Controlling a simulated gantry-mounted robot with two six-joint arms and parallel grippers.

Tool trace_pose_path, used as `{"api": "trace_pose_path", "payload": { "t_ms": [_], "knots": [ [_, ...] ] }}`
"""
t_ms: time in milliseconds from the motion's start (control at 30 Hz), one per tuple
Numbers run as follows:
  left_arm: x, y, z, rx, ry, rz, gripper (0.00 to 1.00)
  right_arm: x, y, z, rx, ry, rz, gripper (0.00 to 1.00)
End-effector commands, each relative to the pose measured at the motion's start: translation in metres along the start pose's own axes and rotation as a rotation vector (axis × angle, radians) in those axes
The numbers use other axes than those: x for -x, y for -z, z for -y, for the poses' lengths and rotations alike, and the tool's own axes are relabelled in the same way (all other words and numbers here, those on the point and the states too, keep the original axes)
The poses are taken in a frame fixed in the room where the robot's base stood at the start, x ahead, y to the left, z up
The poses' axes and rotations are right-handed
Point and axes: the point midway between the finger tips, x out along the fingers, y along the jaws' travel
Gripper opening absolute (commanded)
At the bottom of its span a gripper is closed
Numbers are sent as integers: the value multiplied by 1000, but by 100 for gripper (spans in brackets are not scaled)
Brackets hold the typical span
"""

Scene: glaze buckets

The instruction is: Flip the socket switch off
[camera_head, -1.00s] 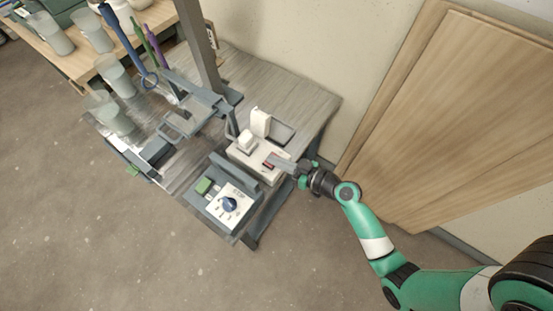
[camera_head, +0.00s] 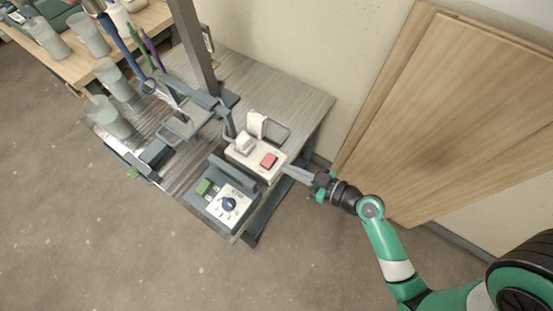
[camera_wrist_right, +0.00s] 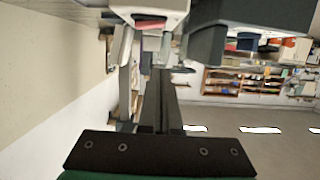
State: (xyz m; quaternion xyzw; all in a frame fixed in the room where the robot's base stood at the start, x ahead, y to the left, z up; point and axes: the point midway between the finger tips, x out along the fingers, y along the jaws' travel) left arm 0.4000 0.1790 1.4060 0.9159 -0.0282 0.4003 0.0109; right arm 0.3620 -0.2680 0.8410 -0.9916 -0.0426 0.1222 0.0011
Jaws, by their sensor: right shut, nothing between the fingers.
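The white socket box (camera_head: 243,160) sits on the grey bench with a red rocker switch (camera_head: 269,160) on its top, near its right end. In the head view the switch is fully uncovered; I cannot tell which way it is tipped. My right gripper (camera_head: 286,170) is shut and empty, its fingertips just right of the box, apart from the switch. In the right wrist view the box (camera_wrist_right: 170,6) is cut off by the top edge, with the red switch (camera_wrist_right: 150,24) showing just beyond the fingers (camera_wrist_right: 161,72). My left gripper is out of view.
A white plug (camera_head: 257,124) stands at the box's back. A control panel with a blue knob (camera_head: 229,204) and a green button (camera_head: 203,187) lies front left. A grey post (camera_head: 193,45) rises behind. Wooden boards (camera_head: 450,110) lean on the wall at right; floor is clear in front.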

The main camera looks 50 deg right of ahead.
Motion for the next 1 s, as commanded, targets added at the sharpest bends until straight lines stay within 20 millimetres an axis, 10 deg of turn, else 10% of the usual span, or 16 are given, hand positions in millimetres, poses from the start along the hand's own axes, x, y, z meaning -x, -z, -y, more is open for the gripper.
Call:
{"api": "trace_pose_path", "payload": {
  "t_ms": [867,1000],
  "knots": [
    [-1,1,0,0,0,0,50,28,1,2,2,4,-1,0],
    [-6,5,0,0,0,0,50,12,32,14,59,64,-51,0]
  ]
}}
